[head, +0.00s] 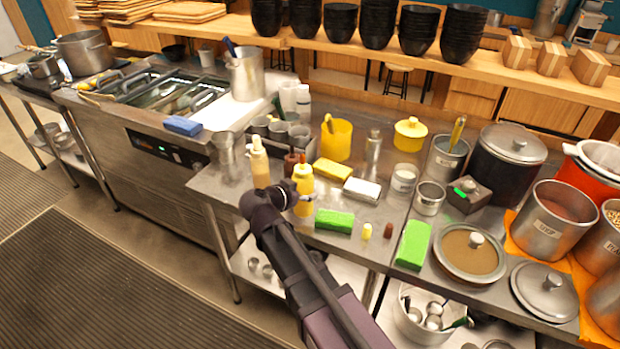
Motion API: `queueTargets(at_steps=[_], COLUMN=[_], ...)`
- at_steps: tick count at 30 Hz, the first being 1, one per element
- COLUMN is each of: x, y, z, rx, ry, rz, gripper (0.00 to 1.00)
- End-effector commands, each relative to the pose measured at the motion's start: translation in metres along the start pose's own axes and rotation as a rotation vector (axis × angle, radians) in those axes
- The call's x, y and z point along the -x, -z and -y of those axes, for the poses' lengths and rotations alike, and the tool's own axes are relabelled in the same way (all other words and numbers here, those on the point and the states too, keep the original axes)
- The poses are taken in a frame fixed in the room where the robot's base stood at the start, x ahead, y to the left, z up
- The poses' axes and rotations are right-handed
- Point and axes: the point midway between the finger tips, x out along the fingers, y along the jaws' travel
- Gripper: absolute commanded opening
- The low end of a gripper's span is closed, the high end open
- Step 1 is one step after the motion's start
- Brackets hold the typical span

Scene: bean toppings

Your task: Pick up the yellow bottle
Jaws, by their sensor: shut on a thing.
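The yellow bottle (303,176) stands upright on the steel counter, near its front edge. My gripper (292,192) reaches in from the lower right and is shut on the yellow bottle's lower part. The arm and gripper hide part of that bottle's left side. I cannot tell whether its base touches the counter. A tan squeeze bottle (260,165) stands just to the left and slightly behind, close to my gripper.
A yellow sponge (333,172), a white-topped sponge (362,190) and a green sponge (334,221) lie to the right. Metal cups (278,131) and a yellow container (337,140) stand behind. Pots crowd the right; the floor at left is clear.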

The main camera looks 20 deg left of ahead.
Motion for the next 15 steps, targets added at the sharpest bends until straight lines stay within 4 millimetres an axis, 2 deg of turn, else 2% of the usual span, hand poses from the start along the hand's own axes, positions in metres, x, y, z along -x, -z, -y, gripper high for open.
queueTargets(at_steps=[1, 6, 15], x=[0.009, 0.026, 0.035], y=[-0.003, -0.009, -0.013], z=[-0.001, -0.002, -0.003], rx=[0.002, 0.001, 0.0], ry=[0.002, 0.001, 0.001], rz=[-0.001, -0.001, -0.001], gripper=[0.58, 0.58, 0.58])
